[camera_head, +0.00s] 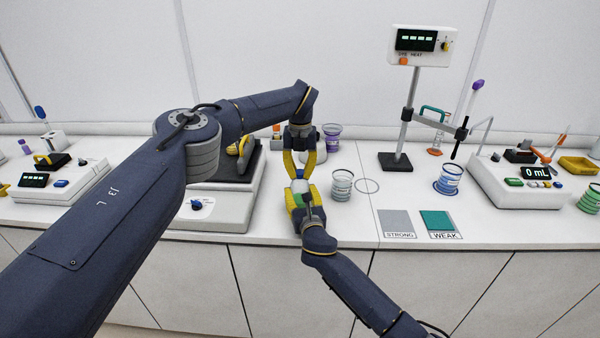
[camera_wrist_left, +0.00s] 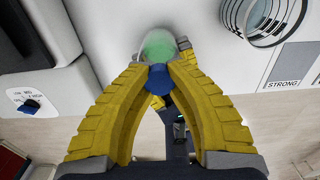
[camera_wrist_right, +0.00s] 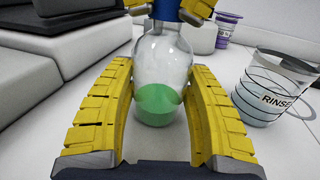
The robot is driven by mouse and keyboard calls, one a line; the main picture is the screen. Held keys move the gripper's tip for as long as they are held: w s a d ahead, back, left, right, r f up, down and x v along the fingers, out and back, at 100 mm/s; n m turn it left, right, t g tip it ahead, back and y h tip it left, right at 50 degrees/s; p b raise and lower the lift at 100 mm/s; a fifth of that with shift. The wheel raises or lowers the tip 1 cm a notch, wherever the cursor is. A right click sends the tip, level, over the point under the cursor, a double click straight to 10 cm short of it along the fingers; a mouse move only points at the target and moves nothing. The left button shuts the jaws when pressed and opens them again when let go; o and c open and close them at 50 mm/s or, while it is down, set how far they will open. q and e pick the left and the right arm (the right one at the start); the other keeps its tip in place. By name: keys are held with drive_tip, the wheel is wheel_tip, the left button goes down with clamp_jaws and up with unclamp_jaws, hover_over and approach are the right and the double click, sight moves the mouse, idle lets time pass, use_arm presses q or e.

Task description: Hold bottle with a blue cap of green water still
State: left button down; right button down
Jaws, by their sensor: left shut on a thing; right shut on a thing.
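The clear bottle (camera_wrist_right: 163,62) stands upright with green water (camera_wrist_right: 160,106) in its lower part. My right gripper (camera_head: 305,193) is shut around the bottle's body, one yellow finger on each side; the fingers also frame it in the right wrist view. The blue cap (camera_wrist_left: 157,79) is on top of the bottle. My left gripper (camera_wrist_left: 158,72) comes from above, its fingertips closed on the cap. In the head view the bottle is small and partly hidden between the two grippers.
A clear RINSE beaker (camera_wrist_right: 262,88) stands close right of the bottle. STRONG (camera_head: 397,222) and WEAK (camera_head: 438,221) cards, a stand (camera_head: 396,160) and a blue-banded beaker (camera_head: 448,180) are further right.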

sight(300, 171)
use_arm(q)
drive_tip(key=n, duration=0.4)
drive_tip(key=shift+n, duration=0.4)
drive_tip(key=n, duration=0.7)
drive_tip(key=shift+r+n, duration=0.1)
drive_tip(key=shift+n, duration=0.2)
drive_tip(key=n, duration=0.4)
drive_tip(key=shift+r, duration=0.8)
drive_tip(key=shift+r, duration=0.3)
drive_tip(key=shift+r, duration=0.15)
drive_tip(key=shift+r, duration=1.85)
use_arm(e)
drive_tip(key=shift+c, duration=2.4)
unclamp_jaws()
